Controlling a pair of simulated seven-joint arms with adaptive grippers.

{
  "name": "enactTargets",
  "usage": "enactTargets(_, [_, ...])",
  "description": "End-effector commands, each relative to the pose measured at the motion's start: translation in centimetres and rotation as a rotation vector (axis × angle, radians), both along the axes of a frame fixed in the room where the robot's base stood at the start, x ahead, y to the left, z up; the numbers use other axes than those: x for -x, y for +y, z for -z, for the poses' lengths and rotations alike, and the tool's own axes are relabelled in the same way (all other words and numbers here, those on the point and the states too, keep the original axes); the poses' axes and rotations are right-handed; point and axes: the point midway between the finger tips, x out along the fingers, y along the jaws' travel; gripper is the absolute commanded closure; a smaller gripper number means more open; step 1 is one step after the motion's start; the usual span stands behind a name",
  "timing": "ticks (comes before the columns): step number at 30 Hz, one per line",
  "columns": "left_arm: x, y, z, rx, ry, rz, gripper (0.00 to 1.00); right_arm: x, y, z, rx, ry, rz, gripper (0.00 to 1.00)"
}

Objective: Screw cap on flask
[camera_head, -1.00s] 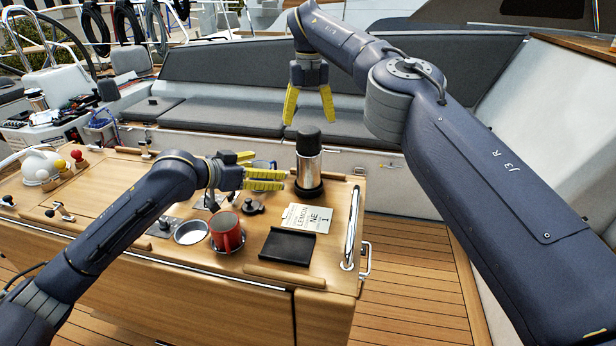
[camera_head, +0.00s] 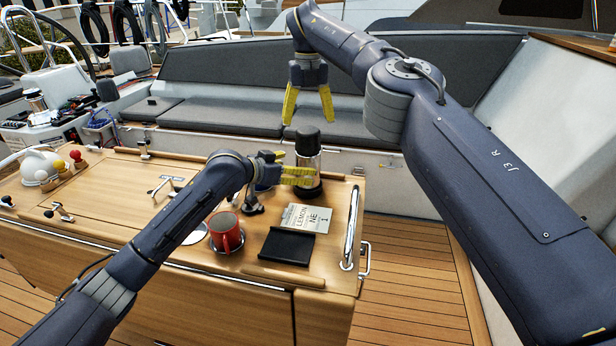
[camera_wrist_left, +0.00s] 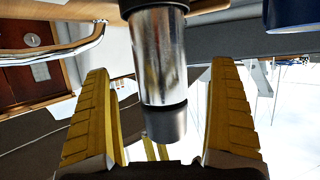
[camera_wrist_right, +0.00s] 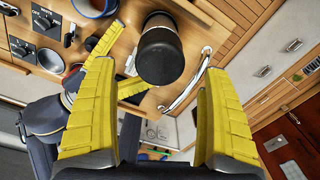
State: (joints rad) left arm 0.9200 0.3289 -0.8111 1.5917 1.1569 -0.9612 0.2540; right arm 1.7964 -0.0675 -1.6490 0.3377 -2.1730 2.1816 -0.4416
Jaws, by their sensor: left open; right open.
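The flask (camera_head: 307,162) stands upright at the back right of the wooden table, with a steel body, dark base and dark cap-like top (camera_head: 308,136). I cannot tell whether that top is screwed tight. My left gripper (camera_head: 299,166) is open at the flask, level with its body. In the left wrist view the flask's steel body (camera_wrist_left: 160,55) lies between the spread fingers, with gaps at both sides. My right gripper (camera_head: 308,119) is open and empty, pointing down above the flask. In the right wrist view the dark round top (camera_wrist_right: 160,52) shows beyond its fingers.
A red mug (camera_head: 226,232), black tray (camera_head: 287,247) and printed card (camera_head: 305,218) are in front of the flask. A small dark knobbed object (camera_head: 252,208) is beside the left arm. A metal rail (camera_head: 350,230) edges the table's right side. A blue mug is partly hidden behind my left gripper.

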Motion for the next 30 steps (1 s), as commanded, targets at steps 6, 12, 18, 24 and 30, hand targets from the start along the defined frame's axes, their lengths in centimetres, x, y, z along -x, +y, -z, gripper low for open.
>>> enactTargets(6, [-1.8, -2.3, 1.2, 0.001, 0.002, 0.000, 0.07, 0.0, 0.0, 0.0, 0.000, 0.000, 0.000, 0.17])
enactTargets(12, [-2.9, -3.4, 1.8, 0.000, 0.000, 0.001, 0.07, 0.0, 0.0, 0.0, 0.000, 0.000, 0.000, 0.17])
enactTargets(18, [-3.3, -3.9, 2.1, 0.000, 0.000, 0.000, 0.07, 0.0, 0.0, 0.0, 0.000, 0.000, 0.000, 0.17])
enactTargets(24, [-3.4, -4.0, 2.2, -0.001, -0.001, 0.000, 0.07, 0.0, 0.0, 0.0, 0.000, 0.000, 0.000, 0.17])
enactTargets(30, [-3.4, -4.0, 2.2, -0.001, -0.001, 0.000, 0.12, 0.0, 0.0, 0.0, 0.000, 0.000, 0.000, 0.17])
